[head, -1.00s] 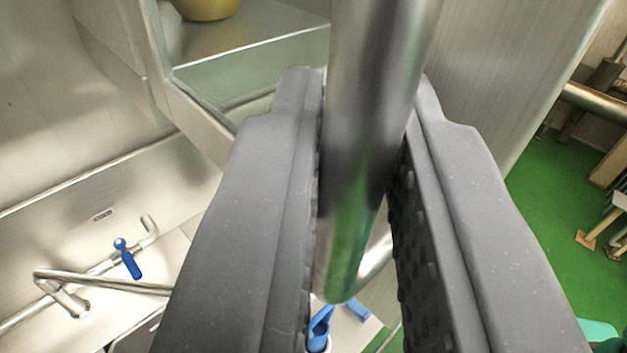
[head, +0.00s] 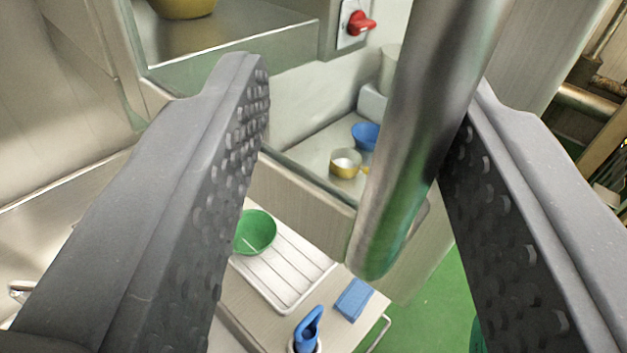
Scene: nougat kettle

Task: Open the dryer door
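My gripper (head: 355,130) is open, with its two dark, studded fingers wide apart. A thick, shiny metal bar (head: 425,130), which looks like a door handle, runs between the fingers from the top edge down to a rounded lower end. The bar is close to the right finger; I cannot tell whether they touch. A clear gap separates it from the left finger. A metal panel (head: 545,50) behind the bar at the upper right may be the dryer door; its edges are partly hidden by the bar and the right finger.
Below lie a green bowl (head: 256,232) on a white ribbed rack (head: 285,268), a blue sponge (head: 354,299) and a blue-handled thing (head: 308,328). A shelf behind holds a blue bowl (head: 366,136) and a small pot (head: 345,163). A red switch (head: 361,23) is above. Green floor (head: 425,310) is free.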

